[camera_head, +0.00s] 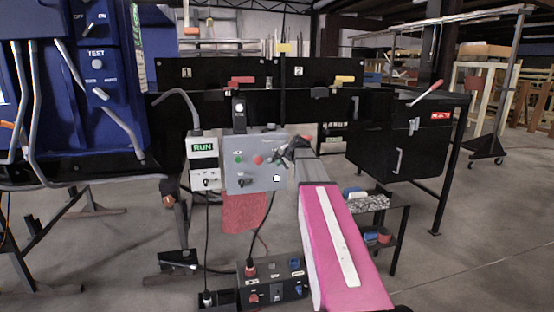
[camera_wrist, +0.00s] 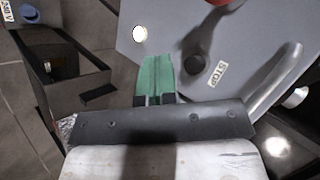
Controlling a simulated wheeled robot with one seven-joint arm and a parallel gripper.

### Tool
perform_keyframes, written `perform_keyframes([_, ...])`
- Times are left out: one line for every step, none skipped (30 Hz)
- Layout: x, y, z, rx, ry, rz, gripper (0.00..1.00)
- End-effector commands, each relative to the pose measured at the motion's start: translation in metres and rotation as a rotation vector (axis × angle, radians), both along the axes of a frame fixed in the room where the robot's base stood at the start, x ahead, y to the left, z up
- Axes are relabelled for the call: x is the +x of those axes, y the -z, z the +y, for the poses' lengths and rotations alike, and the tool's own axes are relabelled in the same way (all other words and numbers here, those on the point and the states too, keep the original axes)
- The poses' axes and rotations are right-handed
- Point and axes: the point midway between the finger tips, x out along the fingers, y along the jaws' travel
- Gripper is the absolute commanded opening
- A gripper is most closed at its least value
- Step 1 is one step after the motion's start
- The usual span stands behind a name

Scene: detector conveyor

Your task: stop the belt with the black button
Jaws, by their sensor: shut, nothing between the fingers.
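The black button (camera_wrist: 195,63) shows in the wrist view on a grey control panel (camera_head: 250,172), beside a STOP label (camera_wrist: 217,73). In the head view I cannot clearly tell the button from my dark gripper at the panel's right side. My gripper (camera_wrist: 156,58) is shut and empty, its green fingertips side by side. The belt is not clearly visible.
The panel also carries a green button (camera_head: 238,159), a red button (camera_head: 258,159) and a dark knob (camera_head: 241,181). A box with a lit RUN display (camera_head: 203,147) stands left of it. A blue cabinet (camera_head: 105,120) fills the left. A black socket box (camera_head: 272,290) sits below.

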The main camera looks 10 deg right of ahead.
Motion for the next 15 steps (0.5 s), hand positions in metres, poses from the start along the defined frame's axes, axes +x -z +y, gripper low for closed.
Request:
perform_keyframes([0.01, 0.0, 0.0, 0.0, 0.0, 0.0, 0.0])
perform_keyframes([0.014, 0.0, 0.0, 0.0, 0.0, 0.0, 0.0])
perform_keyframes([0.019, 0.0, 0.0, 0.0, 0.0, 0.0, 0.0])
perform_keyframes([0.023, 0.0, 0.0, 0.0, 0.0, 0.0, 0.0])
perform_keyframes([0.026, 0.0, 0.0, -0.001, -0.001, 0.0, 0.0])
perform_keyframes([0.03, 0.0, 0.0, -0.001, -0.001, 0.0, 0.0])
perform_keyframes([0.032, 0.0, 0.0, -0.001, -0.001, 0.0, 0.0])
perform_keyframes([0.035, 0.0, 0.0, -0.001, -0.001, 0.0, 0.0])
perform_keyframes([0.037, 0.0, 0.0, -0.001, 0.0, 0.001, 0.0])
perform_keyframes([0.038, 0.0, 0.0, -0.001, 0.0, 0.001, 0.0])
perform_keyframes([0.039, 0.0, 0.0, -0.001, -0.001, 0.0, 0.0])
perform_keyframes([0.04, 0.0, 0.0, -0.001, -0.001, 0.0, 0.0])
perform_keyframes([0.041, 0.0, 0.0, -0.001, -0.001, 0.0, 0.0])
perform_keyframes([0.041, 0.0, 0.0, -0.001, -0.001, 0.0, 0.0])
perform_keyframes([0.041, 0.0, 0.0, -0.001, -0.001, 0.0, 0.0])
